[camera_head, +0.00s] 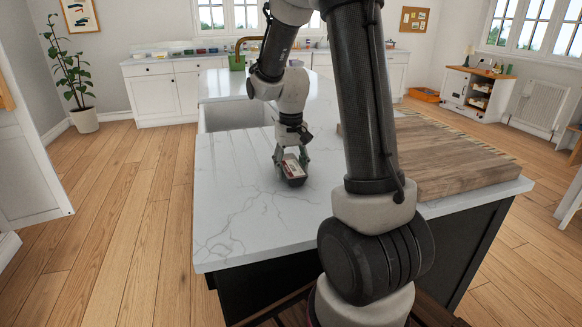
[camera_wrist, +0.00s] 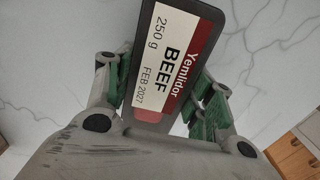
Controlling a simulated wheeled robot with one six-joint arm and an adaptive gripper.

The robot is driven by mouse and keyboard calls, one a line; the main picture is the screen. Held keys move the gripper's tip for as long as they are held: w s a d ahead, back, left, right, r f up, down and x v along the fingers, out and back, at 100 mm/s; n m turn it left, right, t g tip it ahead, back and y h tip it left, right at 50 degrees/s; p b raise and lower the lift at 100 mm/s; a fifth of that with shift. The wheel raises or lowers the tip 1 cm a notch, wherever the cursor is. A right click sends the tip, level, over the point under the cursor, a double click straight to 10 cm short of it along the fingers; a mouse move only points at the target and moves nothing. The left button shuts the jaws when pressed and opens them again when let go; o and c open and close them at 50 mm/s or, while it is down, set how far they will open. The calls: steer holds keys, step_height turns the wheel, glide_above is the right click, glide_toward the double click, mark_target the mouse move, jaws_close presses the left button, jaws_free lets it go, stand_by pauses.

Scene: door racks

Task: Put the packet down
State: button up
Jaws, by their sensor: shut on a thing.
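The packet (camera_head: 293,171) is a dark tray with a white and red label. In the wrist view the label on the packet (camera_wrist: 172,65) reads "Yemlidor BEEF 250 g FEB 2027". My gripper (camera_head: 291,160) is shut on it, with a green-padded finger on each side; the gripper also shows in the wrist view (camera_wrist: 165,105). The packet is at or just above the white marble worktop (camera_head: 235,210). I cannot tell whether it touches the surface. The packet's underside is hidden.
A thick wooden board (camera_head: 455,160) lies on the right part of the worktop. A sink (camera_head: 238,116) is set in behind, to the left. A green container (camera_head: 237,62) stands farther back. The marble to the left and front of the packet is clear.

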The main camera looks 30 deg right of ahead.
steer(key=o, duration=1.2)
steer(key=shift+f, duration=0.1)
